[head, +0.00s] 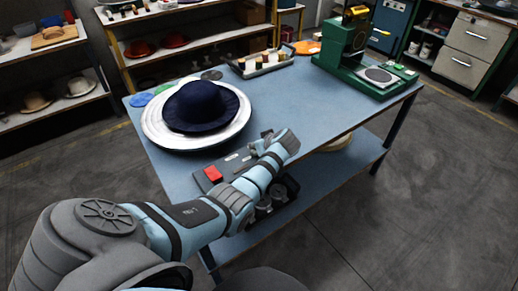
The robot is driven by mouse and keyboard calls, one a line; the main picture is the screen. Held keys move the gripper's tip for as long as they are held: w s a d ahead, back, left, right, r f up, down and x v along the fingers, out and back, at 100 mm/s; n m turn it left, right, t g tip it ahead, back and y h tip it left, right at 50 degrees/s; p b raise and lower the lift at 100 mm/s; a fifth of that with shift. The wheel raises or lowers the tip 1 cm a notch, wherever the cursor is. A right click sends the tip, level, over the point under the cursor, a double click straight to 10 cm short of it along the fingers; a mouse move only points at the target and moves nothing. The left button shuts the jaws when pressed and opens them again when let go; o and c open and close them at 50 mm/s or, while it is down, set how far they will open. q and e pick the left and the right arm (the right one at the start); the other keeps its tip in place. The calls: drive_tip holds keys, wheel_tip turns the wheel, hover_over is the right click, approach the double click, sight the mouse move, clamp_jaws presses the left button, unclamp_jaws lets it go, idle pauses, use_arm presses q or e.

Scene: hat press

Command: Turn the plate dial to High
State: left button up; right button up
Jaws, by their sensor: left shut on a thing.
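A dark control box (238,163) with a red button (213,173) and small white labels lies near the front edge of the blue table. My left arm reaches over it from the lower left. My left gripper (260,147), small and partly hidden by my wrist, is at the box's right end. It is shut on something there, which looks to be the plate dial. The dial itself and its setting cannot be made out. A dark blue hat (200,106) sits on a round white plate (156,127) behind the box. My right gripper is not in view.
A green press (346,45) with a scale-like round pad (378,75) stands at the table's far right. A tray of small items (262,64) and coloured discs (141,99) lie along the back edge. Dark gear (265,205) shows below my arm. The table's middle right is clear.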

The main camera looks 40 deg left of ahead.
use_arm(q)
drive_tip(key=shift+n+g+y+b, duration=0.3)
drive_tip(key=shift+n+g+b, duration=0.6)
drive_tip(key=shift+b, duration=0.5)
drive_tip(key=shift+w, duration=0.1)
drive_tip(key=o, duration=1.2)
drive_tip(key=shift+c, duration=0.2)
drive_tip(key=shift+d, duration=0.1)
drive_tip(key=v, duration=1.2)
drive_tip(key=shift+f, duration=0.1)
